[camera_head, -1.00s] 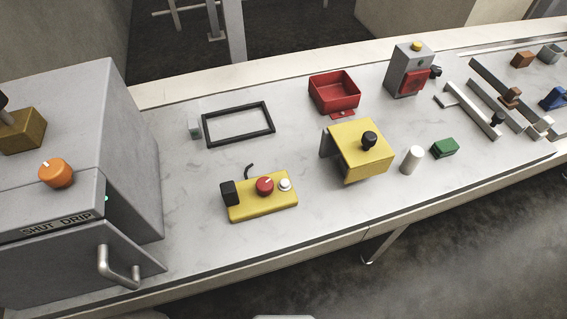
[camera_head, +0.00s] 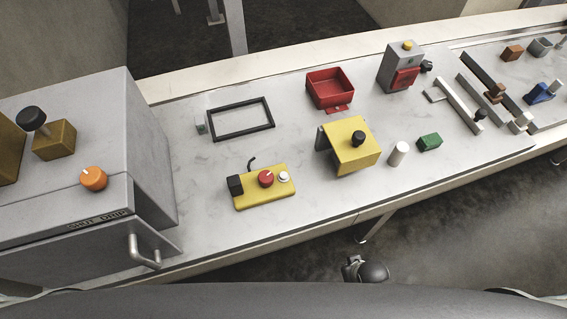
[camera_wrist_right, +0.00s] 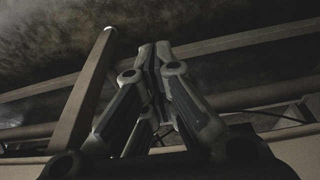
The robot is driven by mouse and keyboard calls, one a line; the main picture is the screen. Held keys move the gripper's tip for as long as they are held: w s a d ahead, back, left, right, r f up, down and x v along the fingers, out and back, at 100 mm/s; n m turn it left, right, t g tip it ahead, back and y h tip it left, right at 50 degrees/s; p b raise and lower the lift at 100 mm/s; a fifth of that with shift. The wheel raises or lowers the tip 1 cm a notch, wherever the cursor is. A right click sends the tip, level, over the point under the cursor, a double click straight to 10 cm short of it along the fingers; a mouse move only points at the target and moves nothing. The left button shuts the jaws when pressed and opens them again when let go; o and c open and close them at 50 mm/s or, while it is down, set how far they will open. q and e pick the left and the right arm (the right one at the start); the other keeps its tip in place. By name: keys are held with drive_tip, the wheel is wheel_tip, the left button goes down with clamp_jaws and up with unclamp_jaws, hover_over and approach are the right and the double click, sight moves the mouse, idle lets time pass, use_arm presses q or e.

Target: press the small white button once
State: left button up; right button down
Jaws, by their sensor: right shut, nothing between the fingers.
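The small white button (camera_head: 283,177) sits at the right end of a yellow control box (camera_head: 262,198) on the pale worktop. A red knob (camera_head: 266,178) is beside it on the same box, and a black block (camera_head: 235,185) is at the box's left end. My right gripper (camera_wrist_right: 157,52) shows in the right wrist view with its fingers together and nothing between them. It is apart from the button, which is not in that wrist view. My left gripper is not in view.
A grey cabinet (camera_head: 150,150) with an orange knob (camera_head: 93,178) stands left. A black frame (camera_head: 243,135) and red tray (camera_head: 331,104) lie behind the box. Worktop in front is clear.

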drive_tip(key=w+a+r+n+p, duration=0.1)
drive_tip(key=w+r+p, duration=0.1)
drive_tip(key=r, duration=0.6)
drive_tip(key=w+a+r+p, duration=0.1)
drive_tip(key=w+r+p, duration=0.15)
drive_tip(key=r, duration=0.55)
drive_tip(key=w+a+r+n+t+y, duration=0.1)
drive_tip(key=w+a+r+n, duration=0.2)
drive_tip(key=w+a+n, duration=0.1)
drive_tip(key=w+a+r+n+t+y+p, duration=0.1)
drive_tip(key=w+a+r+n, duration=0.2)
drive_tip(key=w+r+n, duration=0.1)
drive_tip(key=w+a+r+n+t+y, duration=0.1)
drive_tip(key=w+a+r+n+y, duration=0.1)
drive_tip(key=w+a+r+n, duration=0.2)
drive_tip(key=shift+a+p, duration=0.3)
drive_tip(key=w+a+r+n+y+p, duration=0.1)
drive_tip(key=w+a+r+n, duration=0.25)
drive_tip(key=n, duration=0.35)
wheel_tip(320, 180, up, 5)
drive_tip(key=n+y+p, duration=0.2)
drive_tip(key=n, duration=1.3)
hover_over(286, 172)
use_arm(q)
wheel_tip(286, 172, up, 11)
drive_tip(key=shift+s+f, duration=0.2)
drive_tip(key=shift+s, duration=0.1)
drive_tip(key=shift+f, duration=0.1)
use_arm(e)
drive_tip(key=shift+f, duration=0.2)
